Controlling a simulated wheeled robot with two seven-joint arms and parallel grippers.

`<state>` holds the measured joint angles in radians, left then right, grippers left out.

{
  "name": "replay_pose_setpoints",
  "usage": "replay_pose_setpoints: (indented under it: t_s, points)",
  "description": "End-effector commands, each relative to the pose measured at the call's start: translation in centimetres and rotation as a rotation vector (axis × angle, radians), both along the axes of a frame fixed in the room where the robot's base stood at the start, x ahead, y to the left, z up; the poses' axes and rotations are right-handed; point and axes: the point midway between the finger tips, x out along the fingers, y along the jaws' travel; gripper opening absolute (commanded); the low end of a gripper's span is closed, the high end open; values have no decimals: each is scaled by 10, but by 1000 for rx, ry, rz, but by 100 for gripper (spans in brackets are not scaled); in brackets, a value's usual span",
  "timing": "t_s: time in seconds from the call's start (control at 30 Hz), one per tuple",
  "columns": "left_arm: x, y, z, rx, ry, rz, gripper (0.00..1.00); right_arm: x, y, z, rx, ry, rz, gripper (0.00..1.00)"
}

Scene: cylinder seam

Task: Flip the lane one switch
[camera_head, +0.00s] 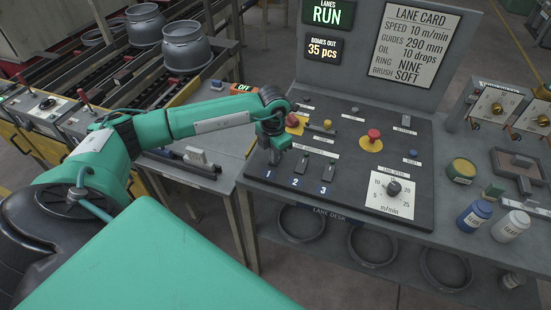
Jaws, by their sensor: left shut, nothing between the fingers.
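The sloped dark control panel (345,190) of the lane desk has a row of small switches above the numbers 1, 2 and 3. The lane two switch (303,163) and the lane three switch (329,170) show with dark levers. My left gripper (275,156) is shut and empty, pointing down just above the number 1 label (269,174). It hides the lane one switch, so I cannot tell that switch's position or whether the fingers touch it. My right gripper is out of view.
A red mushroom button (374,134) and a speed dial (393,187) sit right of the switches. A lit display (327,13) reads "RUN". Blue (474,215) and white (510,225) bottles stand at the right. Conveyor lanes with metal rings lie at left.

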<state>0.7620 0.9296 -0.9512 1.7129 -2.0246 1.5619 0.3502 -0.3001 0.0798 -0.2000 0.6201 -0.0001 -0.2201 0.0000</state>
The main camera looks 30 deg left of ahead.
Motion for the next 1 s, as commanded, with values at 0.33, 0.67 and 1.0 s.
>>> replay_pose_setpoints:
  t_s: [0.33, 0.67, 1.0]
  points:
    - [0, 0, 0, 0, 0, 0, 0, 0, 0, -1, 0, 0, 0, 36]
    - [0, 0, 25, 1, 0, 0, 0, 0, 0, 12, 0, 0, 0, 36]
    - [0, 0, 53, 0, -1, 0, 0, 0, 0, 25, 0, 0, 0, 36]
